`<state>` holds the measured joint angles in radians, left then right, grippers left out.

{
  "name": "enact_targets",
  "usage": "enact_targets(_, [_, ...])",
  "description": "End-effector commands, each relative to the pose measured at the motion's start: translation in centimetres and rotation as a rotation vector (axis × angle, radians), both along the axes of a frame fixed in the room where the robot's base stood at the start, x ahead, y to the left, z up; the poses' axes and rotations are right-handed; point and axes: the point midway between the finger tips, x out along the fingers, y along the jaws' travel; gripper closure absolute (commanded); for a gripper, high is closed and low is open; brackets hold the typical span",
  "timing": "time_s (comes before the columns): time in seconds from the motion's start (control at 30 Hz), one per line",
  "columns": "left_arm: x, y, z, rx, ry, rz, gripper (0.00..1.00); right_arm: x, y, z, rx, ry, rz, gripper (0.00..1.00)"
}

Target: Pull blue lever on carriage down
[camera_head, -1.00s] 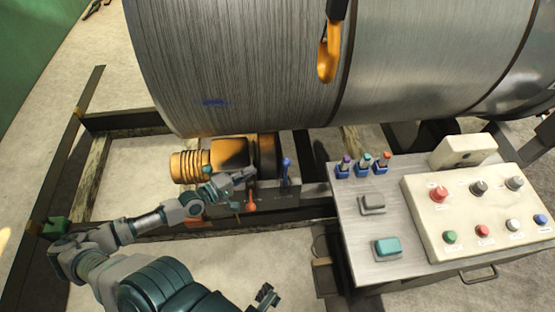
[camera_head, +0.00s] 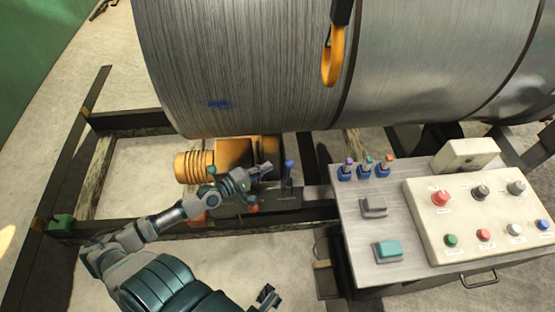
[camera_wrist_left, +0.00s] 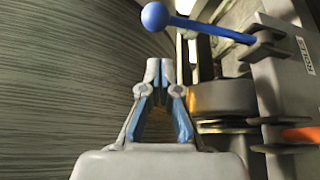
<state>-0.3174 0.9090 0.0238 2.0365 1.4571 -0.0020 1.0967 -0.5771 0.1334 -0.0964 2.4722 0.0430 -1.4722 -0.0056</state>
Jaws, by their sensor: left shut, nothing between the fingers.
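The blue lever (camera_head: 289,168) with a round knob stands up from the carriage (camera_head: 262,200) below the big steel cylinder. In the left wrist view the lever's blue knob (camera_wrist_left: 155,16) and rod show at the top, beyond the fingertips. My left gripper (camera_head: 266,168) is just left of the lever, apart from it. In the left wrist view the left gripper (camera_wrist_left: 166,65) is shut, its fingertips together with nothing between them. An orange-red lever (camera_head: 252,207) on the carriage is partly hidden by my gripper. A small gripper tip shows at the bottom edge of the head view.
The large steel cylinder (camera_head: 260,60) hangs close above the carriage, with an orange hook (camera_head: 333,58) before it. An orange motor (camera_head: 228,153) lies behind my gripper. A metal table (camera_head: 350,220) with a button box (camera_head: 470,215) stands right of the carriage.

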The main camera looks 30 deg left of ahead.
Motion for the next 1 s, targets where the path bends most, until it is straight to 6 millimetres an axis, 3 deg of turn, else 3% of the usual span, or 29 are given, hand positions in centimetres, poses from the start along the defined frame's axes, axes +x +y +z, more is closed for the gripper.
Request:
enact_targets(0.07, [1.2,-0.5,0.5,-0.003,-0.008,-0.001,1.00,-1.5,-0.5,0.4,-0.016,0.067,-0.005,0.60])
enact_targets(0.4, [5.1,-1.9,-0.4,0.000,-0.001,0.002,1.00,-1.2,-0.4,-2.9,-0.023,0.099,-0.004,0.60])
enact_targets(0.9, [5.4,-2.2,-0.7,0.009,-0.006,0.000,1.00,-1.2,0.4,-3.2,-0.030,0.102,-0.006,0.60])
enact_targets(1.0, [4.6,-2.9,-1.0,0.044,-0.044,-0.001,1.00,-1.5,-0.4,-1.7,-0.022,0.093,-0.003,0.60])
